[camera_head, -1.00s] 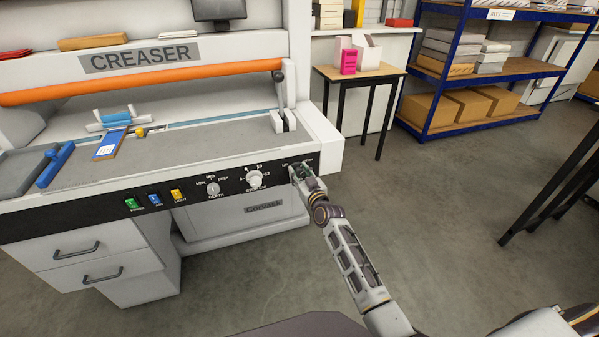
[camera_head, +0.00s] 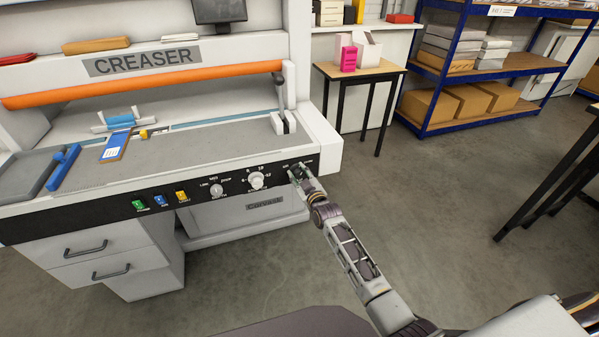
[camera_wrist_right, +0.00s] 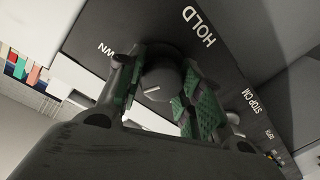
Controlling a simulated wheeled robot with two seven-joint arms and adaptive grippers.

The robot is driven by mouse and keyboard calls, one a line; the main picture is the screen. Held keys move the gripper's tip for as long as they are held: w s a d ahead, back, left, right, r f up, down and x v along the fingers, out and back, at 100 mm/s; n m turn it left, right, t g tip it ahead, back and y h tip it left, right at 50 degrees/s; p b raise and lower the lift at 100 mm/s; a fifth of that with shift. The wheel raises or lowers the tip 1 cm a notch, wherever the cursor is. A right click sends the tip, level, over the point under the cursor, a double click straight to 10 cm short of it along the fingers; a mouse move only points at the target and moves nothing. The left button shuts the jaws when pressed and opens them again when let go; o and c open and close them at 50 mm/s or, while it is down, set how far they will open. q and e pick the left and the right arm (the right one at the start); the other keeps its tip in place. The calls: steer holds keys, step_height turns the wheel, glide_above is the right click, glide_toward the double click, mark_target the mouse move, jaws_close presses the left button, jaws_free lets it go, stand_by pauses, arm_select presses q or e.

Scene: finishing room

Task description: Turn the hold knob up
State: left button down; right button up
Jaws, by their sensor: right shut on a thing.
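The hold knob (camera_wrist_right: 160,84) is a round dark knob with a pale pointer line on the creaser's black front panel (camera_wrist_right: 225,55), below the printed word HOLD in the right wrist view. My right gripper (camera_wrist_right: 165,95) has its green-padded fingers on either side of the knob and is shut on it. In the head view my right gripper (camera_head: 299,177) is at the right end of the panel and hides most of the knob. My left gripper is not in view.
Left along the panel are a stop knob (camera_head: 256,180), a depth knob (camera_head: 216,190) and several coloured switches. A lever (camera_head: 281,95) stands above at the right. A small table (camera_head: 360,70) stands behind.

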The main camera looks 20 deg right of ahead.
steer(key=n+p, duration=0.2)
steer(key=n, duration=0.1)
steer(key=shift+a+r+h, duration=0.1)
steer(key=shift+h, duration=0.3)
steer(key=shift+n+p, duration=0.35)
steer(key=shift+n, duration=0.65)
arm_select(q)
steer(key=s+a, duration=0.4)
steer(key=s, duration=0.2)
arm_select(e)
steer(key=shift+n, duration=1.1)
steer(key=n, duration=0.3)
steer(key=shift+f+h+b, duration=0.2)
steer(key=shift+h+b, duration=0.2)
steer(key=n+b, duration=0.1)
steer(key=n, duration=0.2)
steer(key=shift+f, duration=0.1)
steer(key=shift+n+h+b, duration=0.3)
steer(key=shift+n+b, duration=0.45)
steer(key=shift+n, duration=0.75)
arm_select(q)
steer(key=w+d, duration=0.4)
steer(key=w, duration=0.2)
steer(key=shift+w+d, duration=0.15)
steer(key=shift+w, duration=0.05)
arm_select(e)
steer(key=shift+a, duration=0.1)
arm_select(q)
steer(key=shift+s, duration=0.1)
